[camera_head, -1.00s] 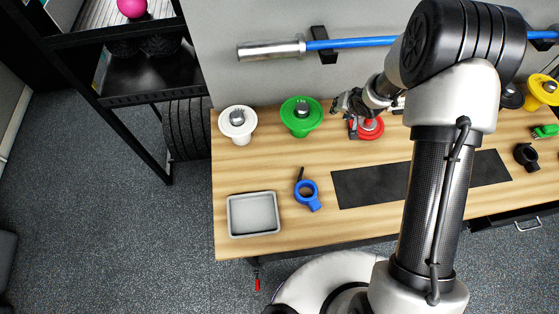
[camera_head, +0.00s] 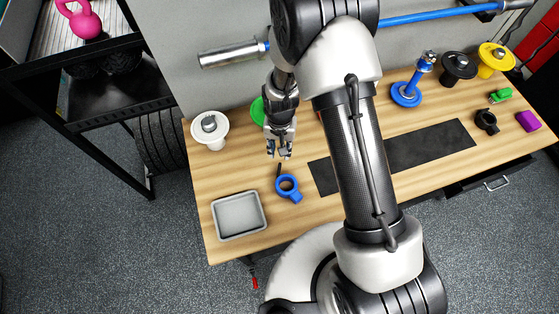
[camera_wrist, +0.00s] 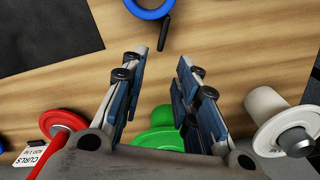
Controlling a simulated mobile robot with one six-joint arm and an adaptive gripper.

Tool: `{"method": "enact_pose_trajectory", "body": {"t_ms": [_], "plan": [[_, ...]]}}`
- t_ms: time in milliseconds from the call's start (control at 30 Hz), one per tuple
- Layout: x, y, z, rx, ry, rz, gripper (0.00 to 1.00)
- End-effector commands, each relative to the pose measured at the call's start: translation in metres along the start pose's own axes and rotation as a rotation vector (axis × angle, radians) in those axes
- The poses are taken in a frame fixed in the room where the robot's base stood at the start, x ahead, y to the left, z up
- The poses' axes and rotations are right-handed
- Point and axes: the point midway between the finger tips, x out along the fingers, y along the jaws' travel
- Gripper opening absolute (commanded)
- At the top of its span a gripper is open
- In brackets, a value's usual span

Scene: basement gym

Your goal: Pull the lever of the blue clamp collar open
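The blue clamp collar (camera_head: 296,195) lies flat on the wooden bench, right of the grey tray. Its short black lever (camera_head: 279,170) sticks out from the ring toward the back of the bench. My gripper (camera_head: 279,156) points down above the bench, just behind the lever in the head view. In the wrist view my gripper (camera_wrist: 162,58) is open with nothing between its fingers. There the lever (camera_wrist: 165,33) lies just beyond the fingertips, and the collar (camera_wrist: 150,14) is cut off by the top edge. The gripper looks apart from both.
The grey tray (camera_head: 215,222) stands left of the collar, and a black mat (camera_head: 430,145) lies to its right. A white flanged holder (camera_head: 208,128) and a partly hidden green one (camera_head: 257,110) stand behind. Red (camera_wrist: 66,124) and white parts flank the gripper.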

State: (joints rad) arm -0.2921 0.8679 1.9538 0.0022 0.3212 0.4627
Motion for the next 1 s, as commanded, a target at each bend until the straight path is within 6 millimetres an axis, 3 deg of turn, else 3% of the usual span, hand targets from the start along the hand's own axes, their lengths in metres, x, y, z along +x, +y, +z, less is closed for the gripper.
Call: {"method": "enact_pose_trajectory", "body": {"t_ms": [200,400,600,867,1000], "plan": [[0.05,0.001,0.001,0.0,-0.003,0.001,0.28],[0.08,0.0,0.0,0.0,0.0,0.0,0.28],[0.092,0.0,0.0,0.0,0.0,-0.001,0.28],[0.092,0.0,0.0,0.0,0.001,-0.001,0.28],[0.092,0.0,0.0,0.0,0.001,-0.001,0.2]]}}
